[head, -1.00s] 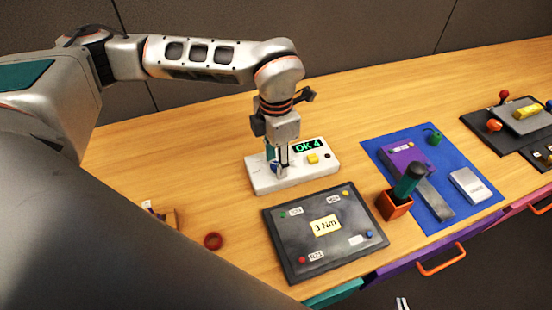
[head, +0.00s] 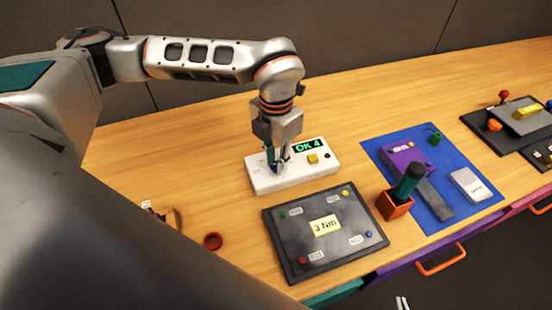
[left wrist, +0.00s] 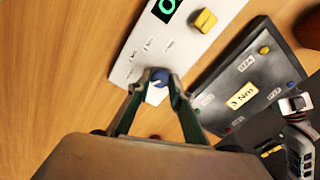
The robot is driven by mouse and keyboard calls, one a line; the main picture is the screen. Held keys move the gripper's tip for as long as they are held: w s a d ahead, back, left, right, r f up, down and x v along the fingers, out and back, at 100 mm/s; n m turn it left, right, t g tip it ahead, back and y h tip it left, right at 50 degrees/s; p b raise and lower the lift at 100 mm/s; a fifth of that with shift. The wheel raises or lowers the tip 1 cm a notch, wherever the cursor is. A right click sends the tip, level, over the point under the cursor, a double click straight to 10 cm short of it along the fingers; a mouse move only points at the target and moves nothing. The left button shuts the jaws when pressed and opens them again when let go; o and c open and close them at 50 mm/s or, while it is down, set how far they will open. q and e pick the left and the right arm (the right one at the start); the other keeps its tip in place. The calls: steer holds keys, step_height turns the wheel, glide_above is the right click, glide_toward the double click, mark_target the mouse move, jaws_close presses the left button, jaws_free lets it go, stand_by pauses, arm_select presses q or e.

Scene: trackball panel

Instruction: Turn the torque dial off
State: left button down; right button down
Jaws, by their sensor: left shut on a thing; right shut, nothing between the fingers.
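The torque dial (left wrist: 158,73) is a small blue knob with a white pointer mark, on the white panel (head: 262,183); small labels are printed around it. In the head view the dial is mostly hidden by my left gripper (head: 276,166). My left gripper points down at the panel and is shut on the dial, its fingertips on either side of the knob in the left wrist view. The panel's display (head: 307,145) reads "OK 4" in green. My right gripper (head: 402,303) is shut and empty, low at the bottom edge of the head view.
A yellow button (head: 312,159) sits beside the dial on the panel. A dark board (head: 300,231) marked "3 Nm" lies in front.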

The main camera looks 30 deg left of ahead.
arm_select(q)
steer(key=shift+n, duration=2.1)
steer(key=c, duration=1.8)
jaws_free()
step_height(320, 180, up, 12)
steer(key=shift+r, duration=0.1)
